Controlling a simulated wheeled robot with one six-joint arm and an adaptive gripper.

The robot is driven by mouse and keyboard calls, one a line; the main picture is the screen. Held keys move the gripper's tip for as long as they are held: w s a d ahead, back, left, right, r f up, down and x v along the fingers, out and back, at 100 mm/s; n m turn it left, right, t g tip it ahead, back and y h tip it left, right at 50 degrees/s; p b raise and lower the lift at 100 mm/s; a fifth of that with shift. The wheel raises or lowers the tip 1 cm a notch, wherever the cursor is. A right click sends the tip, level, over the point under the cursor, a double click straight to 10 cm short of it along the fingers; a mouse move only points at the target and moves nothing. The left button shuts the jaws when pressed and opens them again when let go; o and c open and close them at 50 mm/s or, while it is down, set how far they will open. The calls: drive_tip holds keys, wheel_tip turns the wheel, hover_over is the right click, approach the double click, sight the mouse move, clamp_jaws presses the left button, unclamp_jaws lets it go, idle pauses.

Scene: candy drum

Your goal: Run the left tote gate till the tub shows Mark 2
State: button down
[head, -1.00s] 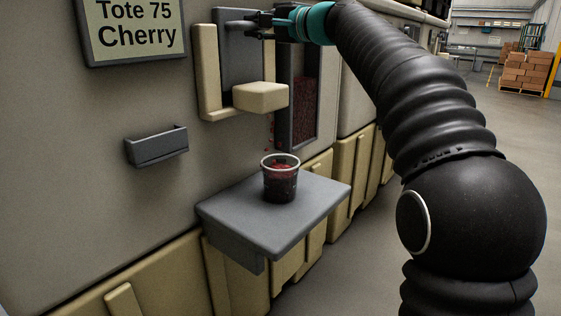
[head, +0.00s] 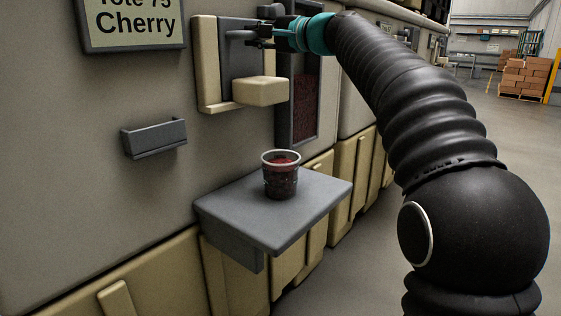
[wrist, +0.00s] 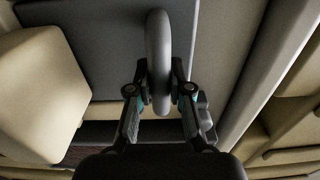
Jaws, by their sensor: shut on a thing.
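My gripper (head: 265,34) is shut on the gate handle (head: 238,34); in the wrist view the fingers (wrist: 160,92) close around the grey handle bar (wrist: 158,50). The cream spout (head: 262,91) juts out below the plate. The clear tub (head: 280,178) stands upright on the grey shelf under the spout, with dark red candy inside up to near its rim. No candy falls now. The tub's marks are too small to read.
The grey shelf (head: 235,212) sticks out from the wall with bare room around the tub. An empty-looking grey holder (head: 155,138) is on the wall to the left. A window (head: 304,108) of red candy is right of the spout. Open floor lies to the right.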

drive_tip(key=shift+w+f, duration=0.15)
drive_tip(key=shift+f, duration=0.45)
drive_tip(key=shift+f+b, duration=0.25)
drive_tip(key=shift+b, duration=0.05)
drive_tip(key=c, duration=0.7)
unclamp_jaws()
drive_tip(key=shift+a, duration=0.1)
drive_tip(key=shift+o, duration=1.1)
drive_tip(key=shift+r, duration=0.3)
drive_tip(key=shift+r, duration=0.1)
